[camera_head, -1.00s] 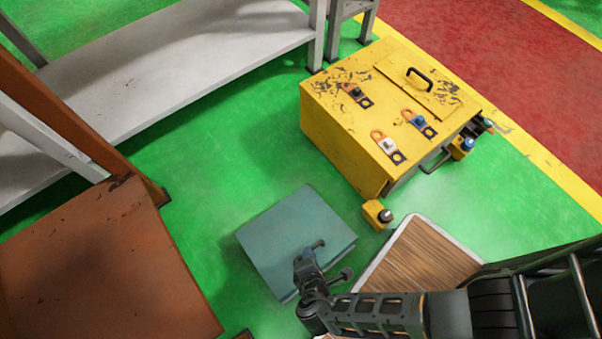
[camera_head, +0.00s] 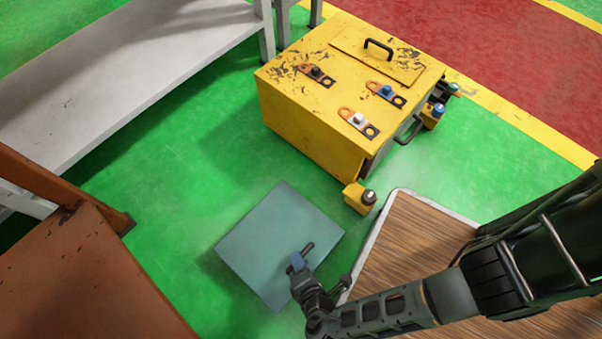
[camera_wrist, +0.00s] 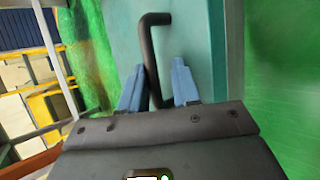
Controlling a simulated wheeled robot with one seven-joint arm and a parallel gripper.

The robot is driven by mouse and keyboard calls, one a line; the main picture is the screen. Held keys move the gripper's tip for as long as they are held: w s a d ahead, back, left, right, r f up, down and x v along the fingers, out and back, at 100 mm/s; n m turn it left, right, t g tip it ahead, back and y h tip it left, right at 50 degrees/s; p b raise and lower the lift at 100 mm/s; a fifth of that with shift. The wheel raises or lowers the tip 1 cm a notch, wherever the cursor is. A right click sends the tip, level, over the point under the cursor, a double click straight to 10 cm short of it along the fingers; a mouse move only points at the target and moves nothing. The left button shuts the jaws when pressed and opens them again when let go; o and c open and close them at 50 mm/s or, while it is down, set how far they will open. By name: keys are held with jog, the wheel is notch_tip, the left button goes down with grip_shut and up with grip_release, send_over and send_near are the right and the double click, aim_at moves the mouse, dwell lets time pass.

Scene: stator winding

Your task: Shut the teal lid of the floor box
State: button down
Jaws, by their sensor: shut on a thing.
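The teal lid (camera_head: 272,235) shows as a flat panel low over the green floor in the head view. Its dark bar handle (camera_head: 308,248) is near its right edge. My gripper (camera_head: 298,262) is at this handle, with its blue fingers on it. In the wrist view the bent handle (camera_wrist: 149,50) stands between the two fingers (camera_wrist: 157,92), with the teal surface (camera_wrist: 188,30) behind it. The fingers are shut on the handle. The box under the lid is hidden, and I cannot tell how far the lid is tilted.
A yellow cabinet (camera_head: 320,125) with clips and a black top handle stands beyond the lid. A wood-topped platform (camera_head: 415,250) with a pale rim is to the right. A brown surface (camera_head: 85,285) and a grey shelf (camera_head: 120,85) are on the left. Green floor is clear between.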

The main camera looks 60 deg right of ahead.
jog(key=shift+s+f, duration=0.75)
jog(key=shift+s, duration=0.2)
jog(key=c, duration=1.4)
grip_release()
jog(key=s+a+r+p, duration=0.3)
jog(key=a+r, duration=0.1)
jog(key=r, duration=0.2)
jog(key=shift+r, duration=0.15)
jog(key=shift+w, duration=0.15)
